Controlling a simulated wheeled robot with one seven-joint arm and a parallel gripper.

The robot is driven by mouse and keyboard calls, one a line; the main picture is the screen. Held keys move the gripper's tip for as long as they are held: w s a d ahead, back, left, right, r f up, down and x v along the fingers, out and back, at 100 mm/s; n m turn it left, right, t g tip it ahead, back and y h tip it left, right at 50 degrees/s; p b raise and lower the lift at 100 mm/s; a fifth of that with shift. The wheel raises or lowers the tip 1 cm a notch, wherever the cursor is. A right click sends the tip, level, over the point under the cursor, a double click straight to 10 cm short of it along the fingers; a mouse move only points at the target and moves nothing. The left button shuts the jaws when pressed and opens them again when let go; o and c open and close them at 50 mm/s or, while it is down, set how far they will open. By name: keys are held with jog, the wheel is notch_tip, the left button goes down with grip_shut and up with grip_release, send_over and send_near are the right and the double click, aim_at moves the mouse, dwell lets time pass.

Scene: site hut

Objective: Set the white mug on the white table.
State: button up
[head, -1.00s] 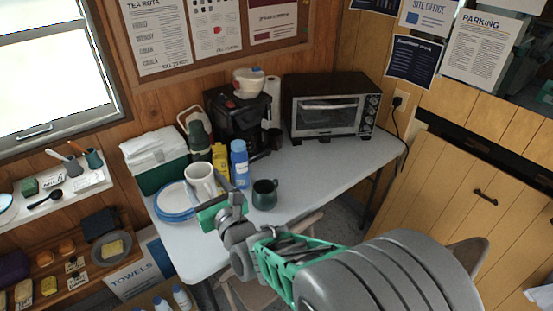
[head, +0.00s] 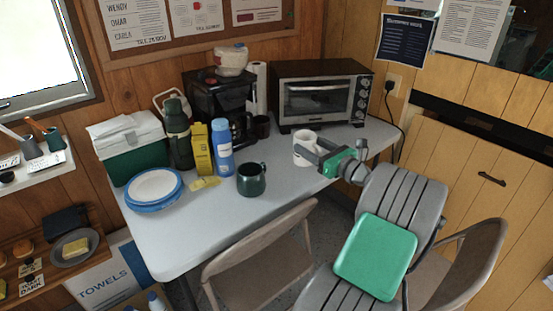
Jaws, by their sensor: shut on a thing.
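The white mug (head: 303,149) is at the right part of the white table (head: 205,227), in front of the toaster oven. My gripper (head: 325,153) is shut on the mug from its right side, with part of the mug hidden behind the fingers. The mug looks upright and is low over the tabletop or touching it; I cannot tell which.
A dark green mug (head: 252,179) stands to the left of my gripper. Plates (head: 154,188), a blue bottle (head: 222,146), a yellow box (head: 197,150), a coffee maker (head: 218,98) and a toaster oven (head: 321,95) occupy the back and left. A folding chair (head: 262,256) stands at the front edge.

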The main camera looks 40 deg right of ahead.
jog(key=w+f+b, duration=0.2)
jog(key=w+f, duration=1)
jog(key=shift+w+d+f+b, duration=0.15)
jog(key=shift+d+b, duration=0.05)
jog(key=shift+b, duration=0.15)
jog(key=o, duration=1.7)
jog(key=shift+f, duration=0.1)
